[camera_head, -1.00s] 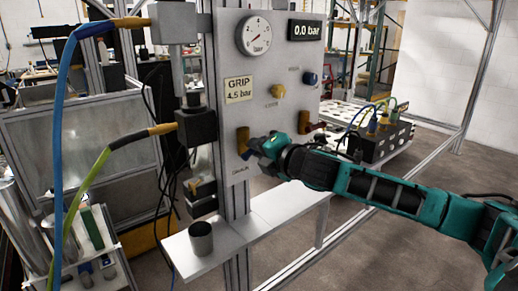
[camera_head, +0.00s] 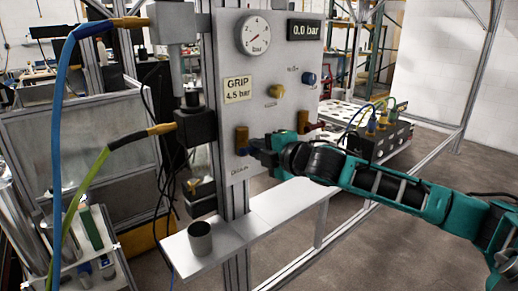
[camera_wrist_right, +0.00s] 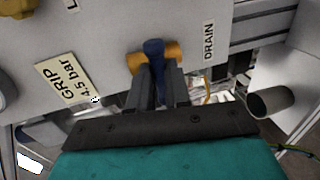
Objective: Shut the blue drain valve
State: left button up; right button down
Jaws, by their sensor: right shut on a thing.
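The drain valve has a brass body (camera_head: 242,141) low on the grey panel (camera_head: 224,118), above a small label. In the right wrist view its blue handle (camera_wrist_right: 154,49) stands in front of the brass body (camera_wrist_right: 136,63), beside the DRAIN label (camera_wrist_right: 209,40). My right gripper (camera_head: 256,147) is at the valve from the right; in the wrist view its dark fingers (camera_wrist_right: 158,84) are shut on the blue handle. In the head view the fingers largely hide the handle. My left gripper is not in view.
A yellow knob (camera_head: 277,91), a blue knob (camera_head: 308,79) and a red-handled valve (camera_head: 310,126) are on the same panel. The gauge (camera_head: 254,35) is above, beside a 0.0 bar display (camera_head: 304,30). A metal cup (camera_head: 200,239) stands on the shelf (camera_head: 243,232) below.

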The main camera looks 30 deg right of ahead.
jog(key=c, duration=1.1)
grip_release()
jog(key=shift+s, duration=0.1)
jog(key=v, duration=1.2)
jog(key=shift+s+r, duration=0.2)
jog(key=shift+s, duration=0.15)
